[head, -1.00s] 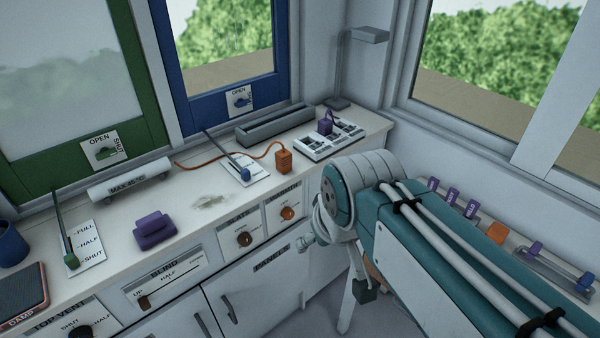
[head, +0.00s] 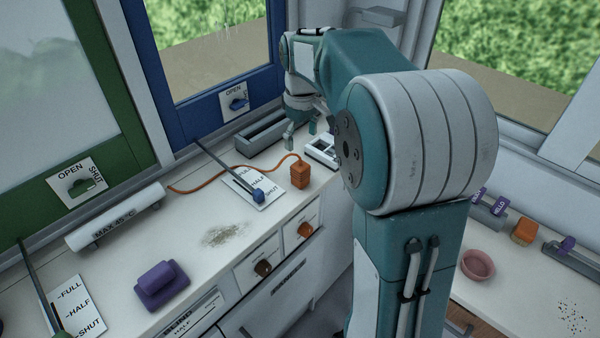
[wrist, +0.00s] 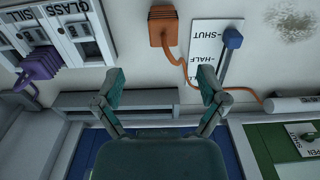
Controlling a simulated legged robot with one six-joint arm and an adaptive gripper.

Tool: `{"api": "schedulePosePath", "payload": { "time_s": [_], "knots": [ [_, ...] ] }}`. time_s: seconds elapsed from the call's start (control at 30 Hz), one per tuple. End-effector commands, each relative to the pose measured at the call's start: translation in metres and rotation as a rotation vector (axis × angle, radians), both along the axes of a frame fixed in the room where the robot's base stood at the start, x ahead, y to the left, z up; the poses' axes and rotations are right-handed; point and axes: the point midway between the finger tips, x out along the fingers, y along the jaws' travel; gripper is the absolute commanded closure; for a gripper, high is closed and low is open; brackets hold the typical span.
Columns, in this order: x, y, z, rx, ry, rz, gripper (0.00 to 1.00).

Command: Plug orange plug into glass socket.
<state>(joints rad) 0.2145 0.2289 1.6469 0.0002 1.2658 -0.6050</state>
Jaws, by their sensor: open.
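The orange plug (head: 299,174) stands on the worktop with its orange cord trailing left; in the wrist view the plug (wrist: 162,28) is at the top centre. The white socket panel (head: 320,148) is partly hidden behind my arm. In the wrist view the panel (wrist: 92,50) is at upper left, with columns labelled GLASS and SILL. A purple plug (wrist: 40,66) stands on the panel's SILL side. My gripper (head: 310,136) hangs above the worktop near the panel and grey trough. Its fingers (wrist: 161,85) are spread and empty, apart from the orange plug.
The grey trough (head: 258,138) lies along the window. A blue-knobbed lever (head: 258,195) on a HALF/SHUT card is close left of the plug. A purple block (head: 161,285) and white MAX 45°C tube (head: 115,218) lie farther left.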

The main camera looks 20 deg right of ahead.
Motion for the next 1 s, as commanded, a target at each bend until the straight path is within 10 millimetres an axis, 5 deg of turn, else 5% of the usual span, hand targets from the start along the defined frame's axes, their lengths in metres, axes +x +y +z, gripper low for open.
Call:
{"api": "schedulePosePath", "payload": {
  "time_s": [0.63, 0.97, 1.0],
  "knots": [
    [-0.003, 0.002, -0.087, 0.001, 0.004, -0.001, 0.09],
    [-0.002, 0.002, -0.095, 0.0, 0.0, -0.001, 0.09],
    [-0.002, 0.002, -0.095, 0.0, 0.0, -0.001, 0.22]
  ]
}}
